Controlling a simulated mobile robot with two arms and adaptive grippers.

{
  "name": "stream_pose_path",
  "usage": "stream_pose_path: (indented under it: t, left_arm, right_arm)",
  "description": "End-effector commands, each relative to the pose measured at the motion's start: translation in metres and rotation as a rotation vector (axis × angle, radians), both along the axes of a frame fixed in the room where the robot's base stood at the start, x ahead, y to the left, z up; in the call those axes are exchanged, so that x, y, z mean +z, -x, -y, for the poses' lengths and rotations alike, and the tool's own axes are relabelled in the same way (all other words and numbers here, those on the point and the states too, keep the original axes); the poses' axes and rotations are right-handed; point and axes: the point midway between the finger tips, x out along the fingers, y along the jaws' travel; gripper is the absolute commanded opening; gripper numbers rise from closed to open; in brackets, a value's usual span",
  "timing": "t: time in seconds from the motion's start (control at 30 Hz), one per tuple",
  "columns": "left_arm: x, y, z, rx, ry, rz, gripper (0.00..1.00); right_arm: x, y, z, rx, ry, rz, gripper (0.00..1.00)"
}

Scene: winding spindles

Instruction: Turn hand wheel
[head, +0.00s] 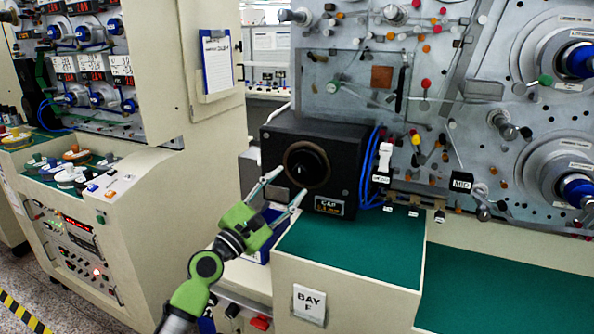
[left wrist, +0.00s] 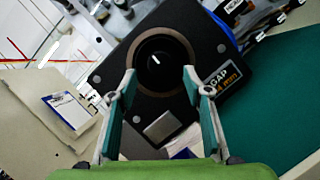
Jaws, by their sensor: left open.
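The hand wheel (head: 307,164) is a round black knob in a brown ring on the front of a black box (head: 345,180) labelled "GAP". In the left wrist view the hand wheel (left wrist: 158,62) shows a white mark and lies just beyond my fingertips. My left gripper (head: 287,184) is open, in front of the lower part of the wheel, its fingers pointing at the box. In the left wrist view the gripper's (left wrist: 160,75) two teal fingers stand apart with nothing between them. They appear apart from the wheel, but the exact gap is hard to tell. My right gripper is not in view.
A machine panel (head: 430,100) with knobs and spools is at right, blue cables (head: 370,165) beside the box. A clipboard (head: 216,62) hangs on the left cabinet.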

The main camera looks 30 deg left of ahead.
Motion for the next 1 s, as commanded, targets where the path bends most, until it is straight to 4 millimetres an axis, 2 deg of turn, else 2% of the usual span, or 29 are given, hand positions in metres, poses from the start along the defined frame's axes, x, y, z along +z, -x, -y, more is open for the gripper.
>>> stream_pose_path:
  t: [0.1,0.3,0.67,0.8,0.83,1.0]
  left_arm:
    - [0.009,-0.020,0.005,-0.001,0.000,0.001,0.45]
    - [0.012,-0.039,0.009,0.000,0.000,0.000,0.45]
    - [0.013,-0.043,0.010,0.000,-0.001,0.000,0.45]
    - [0.013,-0.043,0.010,0.000,-0.001,0.000,0.11]
    - [0.013,-0.043,0.010,0.000,-0.001,-0.001,0.07]
    - [0.013,-0.043,0.010,0.000,-0.003,-0.002,0.07]
  right_arm:
    - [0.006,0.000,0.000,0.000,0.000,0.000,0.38]
    - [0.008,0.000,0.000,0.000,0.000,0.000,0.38]
    - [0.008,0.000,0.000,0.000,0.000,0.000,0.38]
    - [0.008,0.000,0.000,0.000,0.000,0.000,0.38]
    - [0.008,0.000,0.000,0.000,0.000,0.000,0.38]
    - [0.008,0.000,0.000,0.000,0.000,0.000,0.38]
